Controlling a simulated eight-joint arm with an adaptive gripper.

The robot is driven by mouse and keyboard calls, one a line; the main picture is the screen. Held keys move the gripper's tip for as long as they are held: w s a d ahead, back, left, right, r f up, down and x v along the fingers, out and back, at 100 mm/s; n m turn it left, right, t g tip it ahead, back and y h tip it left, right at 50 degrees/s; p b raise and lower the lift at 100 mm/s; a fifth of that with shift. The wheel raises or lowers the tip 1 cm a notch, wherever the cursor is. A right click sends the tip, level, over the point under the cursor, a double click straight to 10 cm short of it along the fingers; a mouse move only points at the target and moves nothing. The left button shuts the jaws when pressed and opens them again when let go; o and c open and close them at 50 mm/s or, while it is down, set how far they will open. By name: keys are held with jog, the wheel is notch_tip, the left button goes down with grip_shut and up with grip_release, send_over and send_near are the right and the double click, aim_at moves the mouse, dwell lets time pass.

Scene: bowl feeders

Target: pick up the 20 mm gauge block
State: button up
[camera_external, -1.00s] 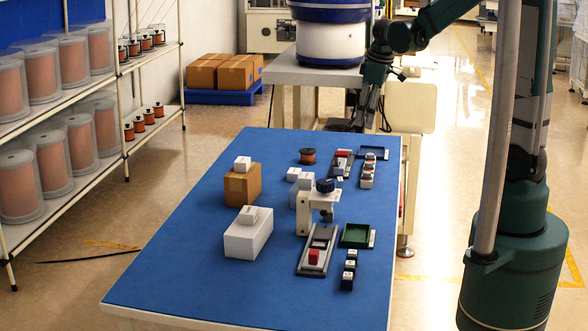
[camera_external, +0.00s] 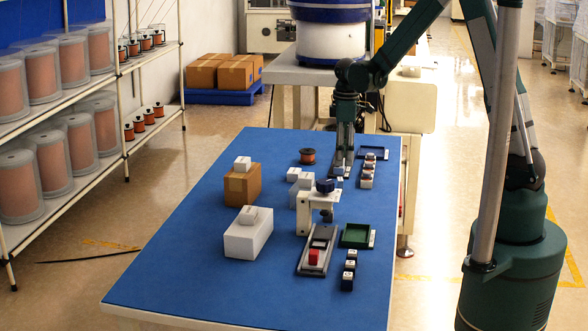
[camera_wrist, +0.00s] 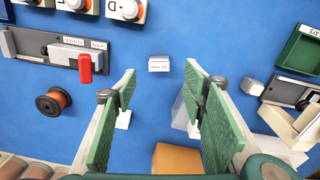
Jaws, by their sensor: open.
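A small white block (camera_wrist: 159,63) with dark lettering lies alone on the blue table in the wrist view, ahead of and between my fingers. The lettering is too small to read surely, but it may be the 20 mm gauge block. In the external view a small pale block (camera_external: 338,181) lies just below my gripper (camera_external: 342,166). My gripper points down above the table. In the wrist view my gripper (camera_wrist: 160,82) is open, its green pads wide apart with nothing between their tips.
A copper spool (camera_wrist: 54,103) and a grey fixture with a red part (camera_wrist: 85,66) lie left. A green tray (camera_wrist: 301,48) and the clamp stand (camera_external: 305,211) lie right. A cardboard box (camera_external: 242,185) and white boxes (camera_external: 248,233) stand further left in the external view.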

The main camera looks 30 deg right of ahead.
aim_at(340, 179)
jog(key=shift+w+a+f, duration=0.1)
jog(key=shift+w+f, duration=0.1)
jog(key=shift+f, duration=0.4)
jog(key=shift+w+a+f, duration=0.1)
jog(key=shift+w+f, duration=0.1)
jog(key=shift+f, duration=0.4)
jog(key=shift+f+b, duration=0.3)
jog(key=shift+f, duration=1)
jog(key=shift+f+b, duration=0.5)
jog(key=shift+f, duration=2.1)
jog(key=shift+c, duration=0.7)
jog(key=c, duration=0.9)
